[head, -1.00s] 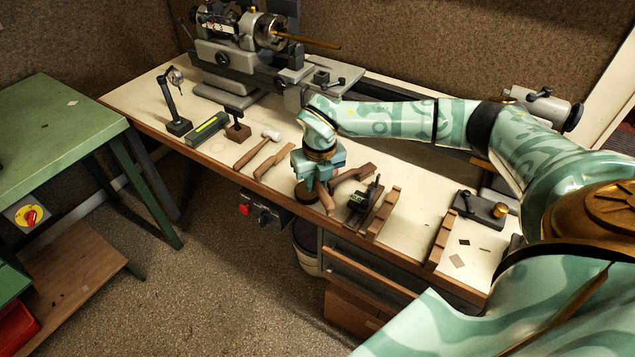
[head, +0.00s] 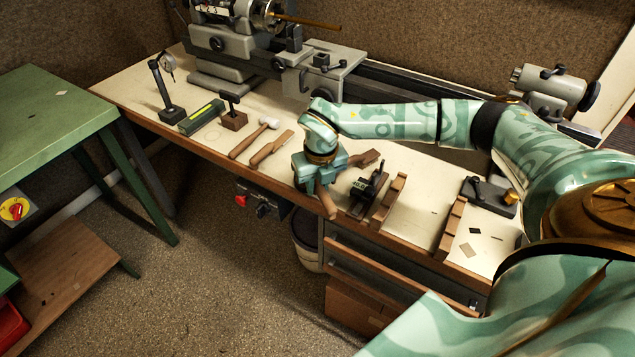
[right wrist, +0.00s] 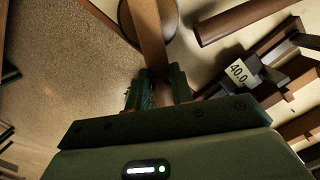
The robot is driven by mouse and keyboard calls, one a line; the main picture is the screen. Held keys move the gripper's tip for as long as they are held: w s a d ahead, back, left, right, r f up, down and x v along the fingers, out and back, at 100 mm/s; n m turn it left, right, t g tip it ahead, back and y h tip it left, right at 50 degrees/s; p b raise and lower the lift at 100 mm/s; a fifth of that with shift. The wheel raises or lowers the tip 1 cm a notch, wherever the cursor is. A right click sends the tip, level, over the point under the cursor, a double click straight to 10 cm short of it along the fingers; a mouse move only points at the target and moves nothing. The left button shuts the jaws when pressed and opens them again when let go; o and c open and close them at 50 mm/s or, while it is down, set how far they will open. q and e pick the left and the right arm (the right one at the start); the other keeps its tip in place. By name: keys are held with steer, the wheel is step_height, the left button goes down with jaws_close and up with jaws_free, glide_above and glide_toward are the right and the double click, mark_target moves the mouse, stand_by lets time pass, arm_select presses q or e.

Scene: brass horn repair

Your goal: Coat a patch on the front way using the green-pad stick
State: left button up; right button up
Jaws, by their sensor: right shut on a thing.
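My right gripper (head: 321,185) is shut on a wooden stick (head: 327,203) over the front edge of the bench. In the right wrist view the stick (right wrist: 150,45) runs up from between the fingers (right wrist: 160,88), across a round dark-rimmed thing (right wrist: 128,20). No green pad shows on the stick, so I cannot tell which stick it is. The lathe bed (head: 430,92) runs along the back of the bench with its long ways, well behind the gripper. I cannot make out a patch on them. My left gripper is out of view.
A black block marked 40.0 (right wrist: 238,72) and notched wooden racks (head: 389,200) stand right of the gripper. A white-headed mallet (head: 248,140) and a wooden tool (head: 270,148) lie left. The tailstock (head: 548,90) is at the back right. A green table (head: 50,115) stands left.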

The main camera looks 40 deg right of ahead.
mark_target(318, 183)
steer(key=shift+f, duration=0.45)
stand_by(0.6)
steer(key=shift+s+f, duration=0.1)
stand_by(1.3)
step_height(318, 183, up, 7)
steer(key=p, duration=0.6)
stand_by(0.8)
